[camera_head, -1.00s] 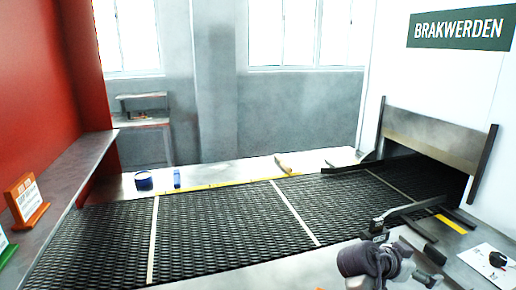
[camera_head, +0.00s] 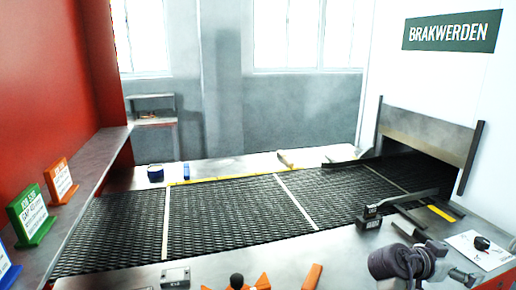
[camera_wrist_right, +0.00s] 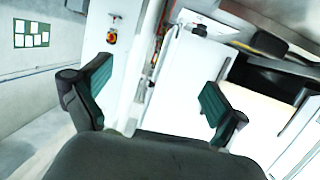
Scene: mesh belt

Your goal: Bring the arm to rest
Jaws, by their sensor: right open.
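My right arm (camera_head: 405,262) is at the lower right of the head view, above the near ledge beside the mesh belt (camera_head: 240,215). In the right wrist view my right gripper (camera_wrist_right: 155,102) is open, its two teal-padded fingers wide apart with nothing between them. In the head view the arm's own links make the fingertips hard to make out. My left arm and gripper are not in view.
The belt runs into a slot under a metal flap (camera_head: 428,133) in the white machine. A small dark block (camera_head: 370,212) is by the belt's near edge. A white sheet (camera_head: 482,250) is right of my arm. Sign cards (camera_head: 60,182) stand on the left shelf.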

